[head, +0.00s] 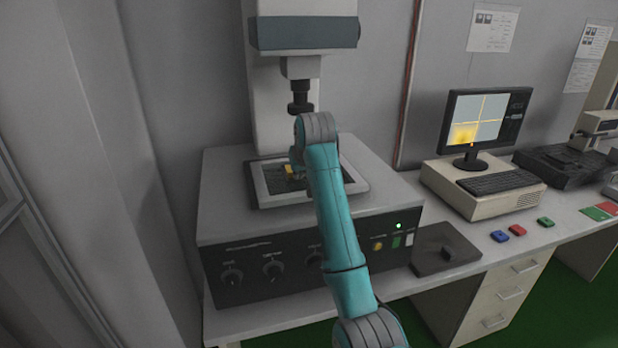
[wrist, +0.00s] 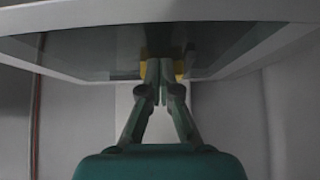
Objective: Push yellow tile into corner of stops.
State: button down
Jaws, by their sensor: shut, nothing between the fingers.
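The yellow tile (head: 290,170) lies on the dark bed of the white-rimmed stage (head: 262,203), partly hidden by my arm in the head view. In the wrist view the tile (wrist: 180,68) shows on both sides of my gripper (wrist: 160,75). My gripper is shut and empty, with its fingertips right at the tile. Whether they touch it I cannot tell. The wrist view also shows the stage rim (wrist: 70,70). I cannot make out the corner stops in either view.
The machine's dark vertical head (head: 300,95) hangs above the stage, close to my arm. A control panel with knobs (head: 273,267) is on the machine's front. A monitor (head: 484,120) and several small coloured blocks stand on the bench at the right.

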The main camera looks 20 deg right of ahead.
jog(key=shift+w, duration=0.65)
jog(key=shift+w, duration=0.1)
jog(key=shift+r, duration=0.15)
jog(key=shift+w+r+v, duration=0.1)
jog(key=shift+w+v, duration=0.05)
jog(key=shift+v, duration=0.9)
jog(key=shift+w+r+v, duration=0.15)
jog(key=shift+v, duration=0.9)
